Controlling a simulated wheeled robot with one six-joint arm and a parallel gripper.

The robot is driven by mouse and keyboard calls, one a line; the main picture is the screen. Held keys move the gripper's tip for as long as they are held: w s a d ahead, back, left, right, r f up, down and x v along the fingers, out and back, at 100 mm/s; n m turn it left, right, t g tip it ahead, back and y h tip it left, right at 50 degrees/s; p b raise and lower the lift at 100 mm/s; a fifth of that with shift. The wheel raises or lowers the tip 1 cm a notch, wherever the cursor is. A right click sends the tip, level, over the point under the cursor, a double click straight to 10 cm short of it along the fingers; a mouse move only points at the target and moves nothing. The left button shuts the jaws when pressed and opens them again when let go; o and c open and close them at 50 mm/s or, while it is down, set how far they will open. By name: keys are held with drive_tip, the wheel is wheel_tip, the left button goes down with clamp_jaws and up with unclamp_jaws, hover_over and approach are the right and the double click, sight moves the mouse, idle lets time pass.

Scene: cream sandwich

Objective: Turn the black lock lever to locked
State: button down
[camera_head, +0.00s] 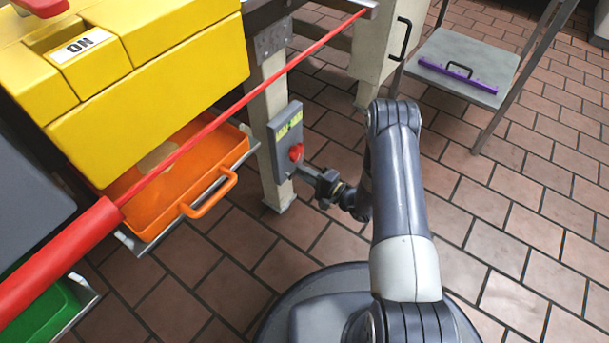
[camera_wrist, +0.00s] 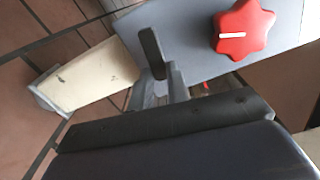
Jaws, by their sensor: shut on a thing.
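A dark upright bar, which looks like the black lock lever (camera_wrist: 152,50), shows in the wrist view beside the grey panel (camera_wrist: 185,42). My gripper (camera_wrist: 158,88) is shut on the lever's lower part, with grey fingers on either side. The grip itself is partly hidden by the gripper body. In the head view, my gripper (camera_head: 323,186) is at the lower right of the grey panel (camera_head: 284,127). The lever cannot be made out there. A red star-shaped knob (camera_wrist: 243,29) with a white mark is on the panel, right of the lever and apart from it.
The panel is on a cream post (camera_head: 270,105). An orange tray (camera_head: 150,185) with a handle sticks out to the left, under a yellow machine (camera_head: 150,85). A red rod (camera_head: 240,95) crosses above.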

drive_tip(key=shift+r+n, duration=0.25)
drive_tip(key=shift+n, duration=0.65)
drive_tip(key=c, duration=1.4)
unclamp_jaws()
drive_tip(key=shift+o, duration=0.2)
drive_tip(key=shift+d+r, duration=0.1)
drive_tip(key=p+v, duration=0.3)
drive_tip(key=v, duration=0.7)
drive_tip(key=shift+s+d, duration=0.25)
drive_tip(key=shift+s, duration=0.05)
drive_tip(key=shift+w+a, duration=0.1)
